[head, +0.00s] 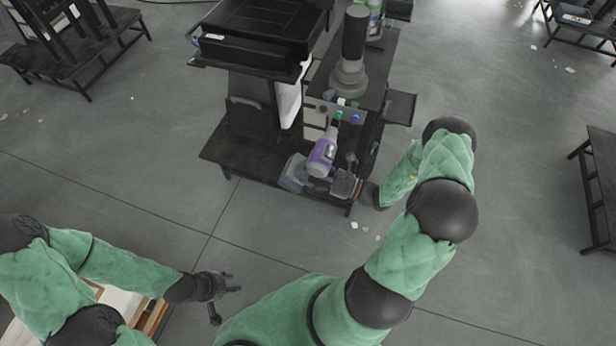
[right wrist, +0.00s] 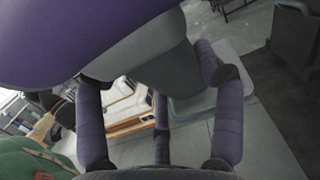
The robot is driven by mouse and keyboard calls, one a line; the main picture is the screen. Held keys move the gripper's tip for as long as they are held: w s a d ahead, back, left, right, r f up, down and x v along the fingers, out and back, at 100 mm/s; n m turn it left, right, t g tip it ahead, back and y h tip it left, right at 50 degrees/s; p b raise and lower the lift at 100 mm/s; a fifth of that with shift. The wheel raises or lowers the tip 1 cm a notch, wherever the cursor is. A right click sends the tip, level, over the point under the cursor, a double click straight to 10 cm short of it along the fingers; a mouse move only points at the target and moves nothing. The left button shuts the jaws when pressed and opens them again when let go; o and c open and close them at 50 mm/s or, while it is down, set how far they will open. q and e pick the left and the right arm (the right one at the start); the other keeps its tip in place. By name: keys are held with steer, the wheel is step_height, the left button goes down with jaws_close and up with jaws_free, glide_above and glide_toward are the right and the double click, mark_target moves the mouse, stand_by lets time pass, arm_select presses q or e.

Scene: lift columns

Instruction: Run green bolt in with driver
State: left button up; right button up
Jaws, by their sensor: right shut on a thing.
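The driver (head: 322,155) has a purple body and a grey base. My right gripper (head: 345,183) is at its lower right in the head view. In the right wrist view the purple body (right wrist: 90,35) fills the top and its grey part (right wrist: 155,75) lies between my right fingers (right wrist: 158,75), which are shut on it. The green bolt (head: 339,115) stands on the fixture just beyond the driver's nose. I cannot tell whether the two touch. My left gripper (head: 228,288) is open and empty, low and left, away from the fixture.
A blue bolt (head: 355,118) stands right of the green one. A dark column (head: 354,35) rises behind on the dark bench (head: 385,60). A black machine (head: 265,30) stands to the left. Open grey floor (head: 500,240) lies right of my right arm.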

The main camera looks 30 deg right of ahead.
steer(key=shift+w+d+b, duration=0.55)
steer(key=shift+w+d, duration=0.9)
steer(key=shift+d, duration=0.25)
steer(key=shift+w+d+r+p, duration=0.15)
steer(key=shift+w+d+p, duration=0.25)
steer(key=shift+w+d, duration=0.6)
stand_by(4.5)
steer(key=shift+s, duration=0.25)
